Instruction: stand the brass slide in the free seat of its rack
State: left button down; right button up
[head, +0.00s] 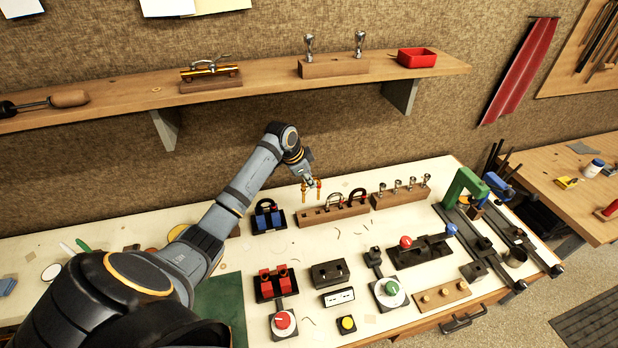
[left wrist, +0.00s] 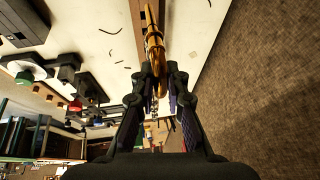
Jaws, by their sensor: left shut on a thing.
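My left gripper (head: 309,179) is shut on the brass slide (head: 318,190), whose two golden legs hang down below the fingers. In the left wrist view the brass slide (left wrist: 153,42) sticks out from between the fingertips (left wrist: 157,78). The slide is above the left part of a long wooden rack (head: 340,214) on the bench; I cannot tell whether it touches the rack. Two dark-and-silver U-shaped slides (head: 357,196) stand in the rack's middle and right. Dark openings show in its left part. My right gripper is not in view.
A wooden block with several silver mouthpieces (head: 411,190) stands right of the rack. A black holder with blue blocks (head: 267,217) is close on the left. A shelf (head: 270,91) runs along the wall behind. Bench in front of the rack is fairly clear.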

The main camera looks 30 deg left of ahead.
pick_arm(q)
jog(key=shift+r+p, duration=0.1)
jog(key=shift+p, duration=0.25)
jog(key=shift+f, duration=0.35)
notch_tip(320, 180, down, 5)
jog(key=b, duration=0.2)
jog(key=shift+f+b, duration=0.2)
jog(key=shift+b, duration=0.15)
jog(key=shift+p, duration=0.4)
dwell(0.4)
